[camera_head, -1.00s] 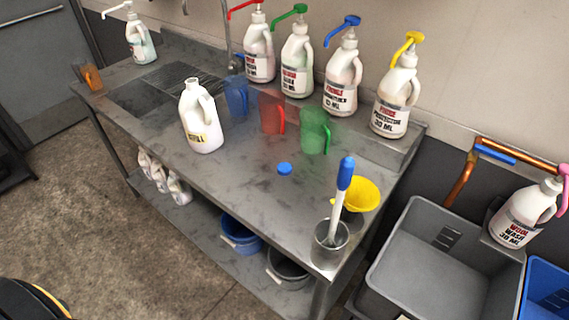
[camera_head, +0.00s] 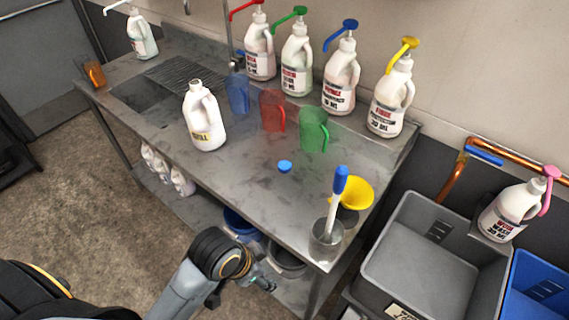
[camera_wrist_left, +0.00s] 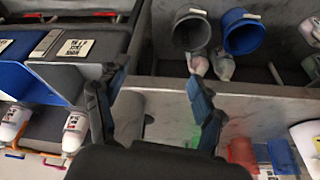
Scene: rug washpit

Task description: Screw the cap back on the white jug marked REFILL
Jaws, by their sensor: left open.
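The white REFILL jug (camera_head: 204,120) stands upright on the steel bench, its neck uncapped. It appears partly cut off at the right edge of the left wrist view (camera_wrist_left: 307,142). A small blue cap (camera_head: 285,166) lies on the bench, to the right of the jug and in front of the green measuring jug. My left gripper (camera_head: 267,283) is in front of the bench's near edge, apart from cap and jug. In the left wrist view its fingers (camera_wrist_left: 157,66) are spread with nothing between them. My right gripper is not in view.
Blue (camera_head: 238,95), red (camera_head: 272,110) and green (camera_head: 313,130) measuring jugs stand behind the cap. Several pump bottles line the back. Bench around the cap is clear.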

